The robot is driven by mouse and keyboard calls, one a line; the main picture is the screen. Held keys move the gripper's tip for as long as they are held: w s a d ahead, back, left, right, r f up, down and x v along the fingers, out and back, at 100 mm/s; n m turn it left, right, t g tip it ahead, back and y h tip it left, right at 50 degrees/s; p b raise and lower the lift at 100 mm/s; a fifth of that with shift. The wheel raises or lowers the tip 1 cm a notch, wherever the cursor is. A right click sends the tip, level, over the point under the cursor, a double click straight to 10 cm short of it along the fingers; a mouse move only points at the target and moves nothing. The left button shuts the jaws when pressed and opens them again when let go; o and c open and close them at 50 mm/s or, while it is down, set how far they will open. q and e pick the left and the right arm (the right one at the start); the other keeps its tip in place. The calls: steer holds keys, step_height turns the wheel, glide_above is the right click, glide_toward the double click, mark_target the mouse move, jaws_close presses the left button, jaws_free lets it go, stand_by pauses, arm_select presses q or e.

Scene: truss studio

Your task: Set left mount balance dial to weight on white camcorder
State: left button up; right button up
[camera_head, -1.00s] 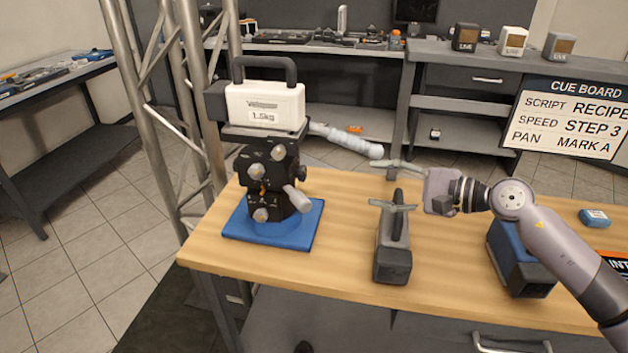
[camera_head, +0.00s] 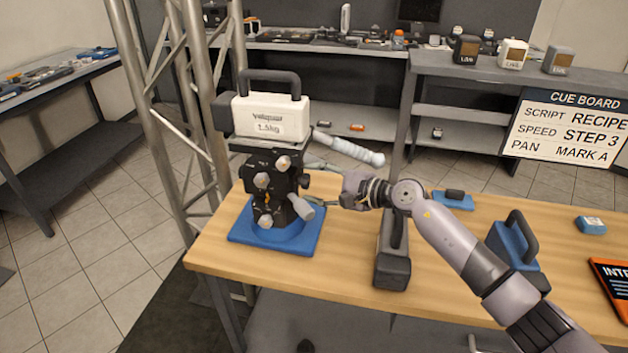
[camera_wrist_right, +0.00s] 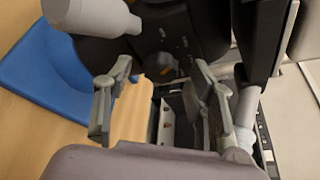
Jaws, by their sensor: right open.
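The white camcorder (camera_head: 268,120), labelled 1.5kg, sits with its black handle on top of the black mount (camera_head: 270,163). The mount stands on a blue base plate (camera_head: 310,233) at the table's left end. Its side carries several grey knobs, including an upper one (camera_head: 283,163), a middle one (camera_head: 262,180) and a low one (camera_head: 265,221). I cannot read their markings or tell which is the balance dial. My right gripper (camera_head: 314,182) is open at the mount's right side. In the right wrist view its fingers (camera_wrist_right: 160,94) are apart, with black mount parts just beyond. My left gripper is not in view.
A dark grey camcorder (camera_head: 392,262) stands under my right forearm. A blue camcorder (camera_head: 513,247) is farther right. A metal truss (camera_head: 180,110) stands close behind the mount's left. A grey pan handle (camera_head: 350,149) sticks out right from the mount. The cue board (camera_head: 570,130) reads PAN MARK A.

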steer(key=shift+w+a, duration=0.15)
steer(key=shift+a, duration=0.05)
steer(key=c, duration=1.1)
steer(key=shift+c, duration=0.2)
steer(key=shift+d+m, duration=0.1)
steer(key=shift+m, duration=0.2)
steer(key=shift+w+m+g, duration=0.1)
steer(key=shift+m+g, duration=0.5)
steer(key=shift+m, duration=0.1)
steer(key=shift+m+g+b, duration=1)
steer(key=shift+m+b, duration=0.1)
steer(key=shift+m, duration=0.3)
